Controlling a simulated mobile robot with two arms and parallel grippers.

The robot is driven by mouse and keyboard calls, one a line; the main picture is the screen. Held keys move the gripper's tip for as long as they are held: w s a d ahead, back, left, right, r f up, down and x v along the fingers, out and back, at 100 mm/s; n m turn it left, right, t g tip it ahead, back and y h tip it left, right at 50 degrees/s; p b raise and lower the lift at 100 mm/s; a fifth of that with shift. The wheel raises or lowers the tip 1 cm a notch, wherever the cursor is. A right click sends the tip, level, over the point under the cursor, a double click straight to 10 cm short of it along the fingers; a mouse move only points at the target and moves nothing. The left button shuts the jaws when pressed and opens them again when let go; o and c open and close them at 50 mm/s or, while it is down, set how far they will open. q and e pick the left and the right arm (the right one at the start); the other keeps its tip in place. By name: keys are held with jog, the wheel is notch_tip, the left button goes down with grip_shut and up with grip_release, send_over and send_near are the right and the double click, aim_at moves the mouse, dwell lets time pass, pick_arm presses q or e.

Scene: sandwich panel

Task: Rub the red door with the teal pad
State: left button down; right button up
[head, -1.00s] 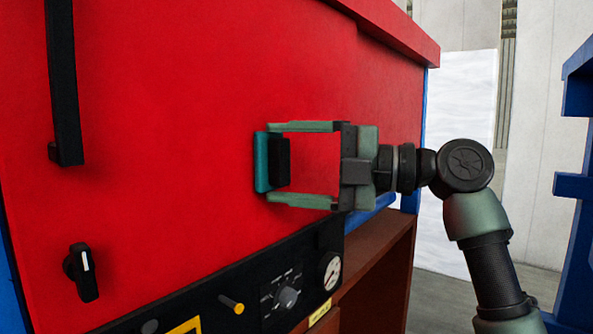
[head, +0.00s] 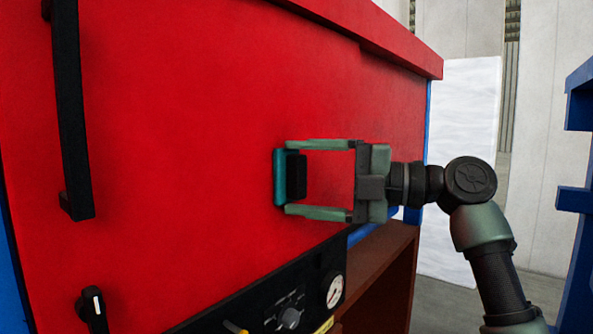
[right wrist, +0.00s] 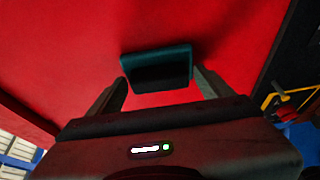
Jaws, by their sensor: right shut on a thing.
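The red door (head: 190,130) fills the left and middle of the head view, with a black bar handle (head: 72,120) on its left part. My right gripper (head: 288,178) is shut on the black back of the teal pad (head: 280,178). The pad's teal face is turned to the door and is at or very close to its surface; I cannot tell whether they touch. In the right wrist view the teal pad (right wrist: 157,60) sits between the fingertips in front of the red door (right wrist: 60,50). My left gripper is not in view.
Below the door is a black control panel with a knob (head: 289,318) and a round gauge (head: 334,291). A black latch (head: 93,308) is at the lower left. A brown open shelf (head: 385,265) lies below my right wrist. A blue frame (head: 575,200) stands at the far right.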

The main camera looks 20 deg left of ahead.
jog(key=shift+w+d+r+p, duration=0.15)
jog(key=shift+w+d+p, duration=0.05)
jog(key=shift+w+p, duration=0.5)
jog(key=w+p, duration=0.1)
jog(key=w+d+p, duration=0.1)
jog(key=w+p, duration=0.1)
jog(key=w+d+p, duration=0.1)
jog(key=w+p, duration=0.1)
jog(key=shift+w+f, duration=0.2)
jog(key=shift+w, duration=0.05)
jog(key=shift+d, duration=0.1)
jog(key=shift+s+d+b, duration=0.35)
jog(key=shift+d+b, duration=0.35)
jog(key=shift+d, duration=0.2)
jog(key=shift+s+d+b, duration=0.3)
jog(key=shift+d+b, duration=0.45)
jog(key=shift+d, duration=0.2)
jog(key=shift+s+d+b, duration=0.35)
jog(key=shift+d+b, duration=0.35)
jog(key=shift+d, duration=0.2)
